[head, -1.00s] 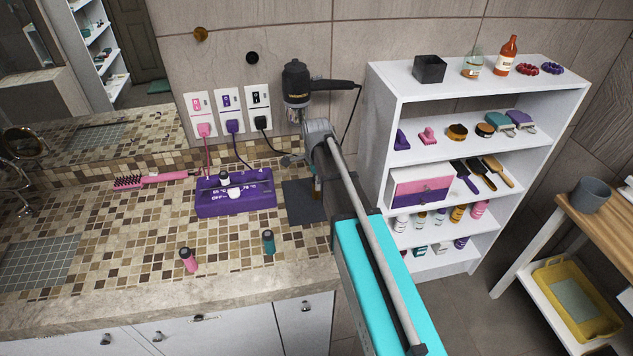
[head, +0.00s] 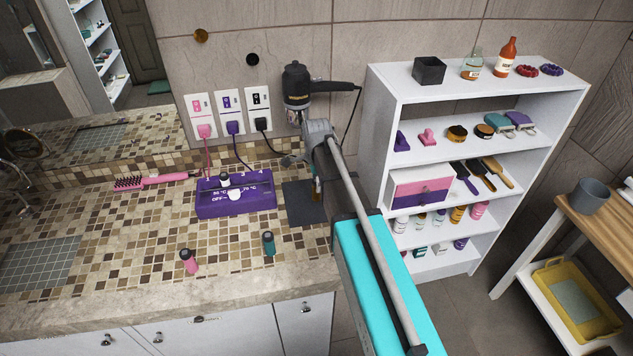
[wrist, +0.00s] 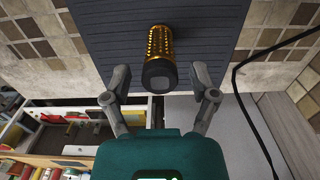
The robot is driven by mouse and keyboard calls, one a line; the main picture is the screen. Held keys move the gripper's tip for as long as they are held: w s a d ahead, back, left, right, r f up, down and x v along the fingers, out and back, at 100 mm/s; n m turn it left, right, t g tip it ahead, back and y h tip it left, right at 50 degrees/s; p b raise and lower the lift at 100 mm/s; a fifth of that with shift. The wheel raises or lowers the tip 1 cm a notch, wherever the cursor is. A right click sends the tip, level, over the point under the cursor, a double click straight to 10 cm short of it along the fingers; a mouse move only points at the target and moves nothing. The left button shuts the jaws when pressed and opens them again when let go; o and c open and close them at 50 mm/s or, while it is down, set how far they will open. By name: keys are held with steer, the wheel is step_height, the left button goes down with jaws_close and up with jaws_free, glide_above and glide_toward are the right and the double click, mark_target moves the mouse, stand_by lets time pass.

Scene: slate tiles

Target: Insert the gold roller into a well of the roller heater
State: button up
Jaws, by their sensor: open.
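The gold roller (wrist: 160,44) lies on a dark ribbed mat (wrist: 105,30) in the wrist view. It has a perforated gold barrel and a dark end cap facing me. My gripper (wrist: 158,84) is open, with one finger on each side of the capped end and a gap at both sides. In the head view my arm mostly hides the gripper and the roller. The purple roller heater (head: 258,201) stands on the tiled counter left of the mat (head: 297,203). Its wells are hard to make out at this size.
A pink roller (head: 189,262) and a teal roller (head: 269,243) stand on the counter in front of the heater. A pink brush (head: 150,181) lies to its left. A hair dryer (head: 298,85) hangs on the wall above the mat. A white shelf (head: 380,130) stands right of my arm.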

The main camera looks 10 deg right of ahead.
step_height(320, 180, up, 12)
steer(key=p, duration=1.1)
steer(key=shift+f, duration=0.15)
steer(key=shift+s, duration=0.1)
stand_by(0.5)
steer(key=s+n, duration=1.8)
steer(key=shift+d, duration=0.4)
steer(key=shift+s, duration=0.1)
